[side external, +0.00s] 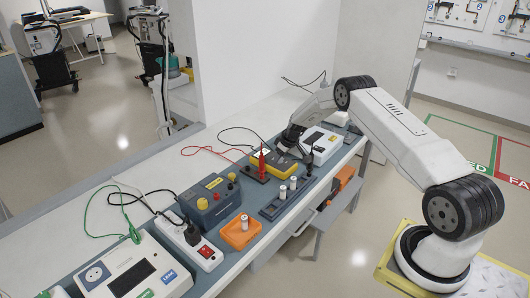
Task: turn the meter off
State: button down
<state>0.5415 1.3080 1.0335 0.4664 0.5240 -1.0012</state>
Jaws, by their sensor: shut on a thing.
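The meter (286,167) is a small yellow and dark instrument lying on the bench, near the middle of the side external view. My gripper (289,147) reaches down from the upper right to the top of the meter, at its far end. Its jaws are shut on the meter's dial, as far as I can tell. The jaws hide the dial, so its setting cannot be read. A red probe (262,162) stands upright just left of the meter, with red and black leads running behind it.
A white instrument (325,147) stands close to the right of my gripper. A dark tray (270,211) with white cylinders lies in front of the meter. An orange tray (240,240), a blue-grey box (213,210), a power strip (203,258) and a white tester (140,262) stand further left.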

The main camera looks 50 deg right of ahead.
dwell(0.3)
jog(key=shift+c, duration=1.3)
grip_release()
jog(key=shift+r, duration=0.1)
jog(key=v, duration=0.7)
jog(key=shift+r, duration=0.3)
jog(key=shift+s+d, duration=0.1)
jog(key=shift+s, duration=0.05)
